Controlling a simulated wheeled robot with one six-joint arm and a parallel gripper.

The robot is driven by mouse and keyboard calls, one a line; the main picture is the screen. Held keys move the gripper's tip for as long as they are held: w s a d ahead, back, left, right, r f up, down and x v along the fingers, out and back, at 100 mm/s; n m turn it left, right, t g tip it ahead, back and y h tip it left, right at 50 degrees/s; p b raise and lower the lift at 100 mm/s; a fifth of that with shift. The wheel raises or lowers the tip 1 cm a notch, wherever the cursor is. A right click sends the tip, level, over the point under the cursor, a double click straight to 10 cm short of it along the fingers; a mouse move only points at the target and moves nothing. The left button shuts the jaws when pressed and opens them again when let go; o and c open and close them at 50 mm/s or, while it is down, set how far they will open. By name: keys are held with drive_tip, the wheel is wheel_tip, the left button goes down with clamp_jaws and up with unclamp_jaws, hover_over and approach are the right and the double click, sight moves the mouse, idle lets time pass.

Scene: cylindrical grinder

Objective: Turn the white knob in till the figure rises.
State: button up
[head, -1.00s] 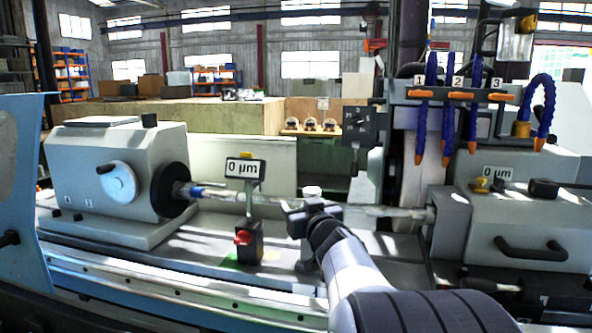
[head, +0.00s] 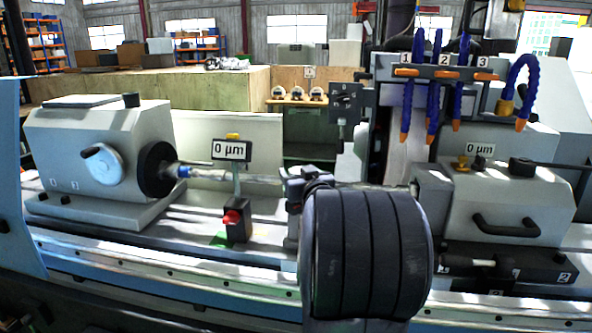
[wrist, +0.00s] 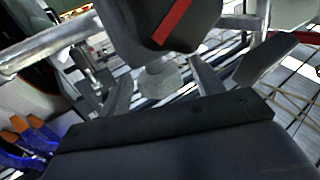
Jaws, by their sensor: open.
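A pale round knob-like piece (wrist: 160,84), likely the white knob, shows in the wrist view under a dark part with a red stripe. My gripper (wrist: 158,73) is open, with its fingers on either side of this piece; I cannot tell whether they touch it. In the head view my dark arm link hides most of the gripper and the knob, near a grey bracket (head: 292,216) on the bed. A readout on a post (head: 231,150) shows 0 µm. A second readout on the right housing (head: 480,149) also shows 0 µm.
The long shaft (head: 212,175) runs from the left headstock (head: 98,150) toward the right housing (head: 505,200). A dark block with a red button (head: 234,220) stands left of my arm. Blue coolant hoses (head: 433,100) hang at the upper right.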

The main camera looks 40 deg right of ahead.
drive_tip(key=shift+x, duration=1.1)
drive_tip(key=shift+c, duration=0.4)
drive_tip(key=c, duration=0.9)
